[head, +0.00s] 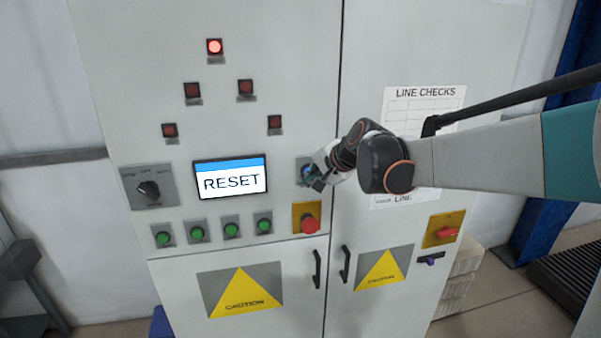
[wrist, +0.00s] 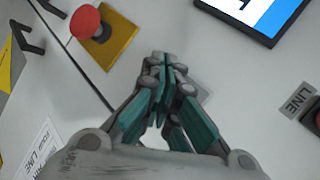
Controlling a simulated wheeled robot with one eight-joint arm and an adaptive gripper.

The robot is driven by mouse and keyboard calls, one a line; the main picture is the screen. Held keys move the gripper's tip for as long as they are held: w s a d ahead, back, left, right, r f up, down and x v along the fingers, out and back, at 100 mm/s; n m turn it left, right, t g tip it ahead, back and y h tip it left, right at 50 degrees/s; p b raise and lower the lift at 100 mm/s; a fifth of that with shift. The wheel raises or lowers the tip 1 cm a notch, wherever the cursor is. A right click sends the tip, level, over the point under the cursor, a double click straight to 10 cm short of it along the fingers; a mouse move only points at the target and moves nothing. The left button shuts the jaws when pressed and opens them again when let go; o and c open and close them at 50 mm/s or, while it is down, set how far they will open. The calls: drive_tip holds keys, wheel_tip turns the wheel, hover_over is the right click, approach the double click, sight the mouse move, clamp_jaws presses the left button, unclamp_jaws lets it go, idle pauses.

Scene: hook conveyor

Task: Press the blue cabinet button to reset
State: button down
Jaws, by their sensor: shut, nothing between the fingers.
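The grey button plate (head: 301,162) is on the cabinet door, right of the screen. My gripper (head: 313,180) is in front of this plate and covers most of it, so the blue button is hardly visible. In the wrist view my gripper (wrist: 160,62) is shut, its teal fingers together and empty, with the tips close to the panel. Part of the grey plate (wrist: 203,90) shows behind the fingers; the button is hidden there. I cannot tell whether the tips touch it. The cabinet screen (head: 230,178) reads RESET.
A red mushroom button (head: 309,224) on a yellow plate is just below. A rotary switch (head: 149,189) and several green buttons (head: 231,230) are left. Above, one red lamp (head: 214,46) is lit; the others look dark. Black door handles (head: 317,268) stick out below.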

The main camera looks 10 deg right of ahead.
drive_tip(key=shift+w, duration=0.35)
idle(0.4)
drive_tip(key=shift+s, duration=0.85)
drive_tip(key=s, duration=0.5)
drive_tip(key=shift+s, duration=0.1)
idle(0.4)
idle(0.4)
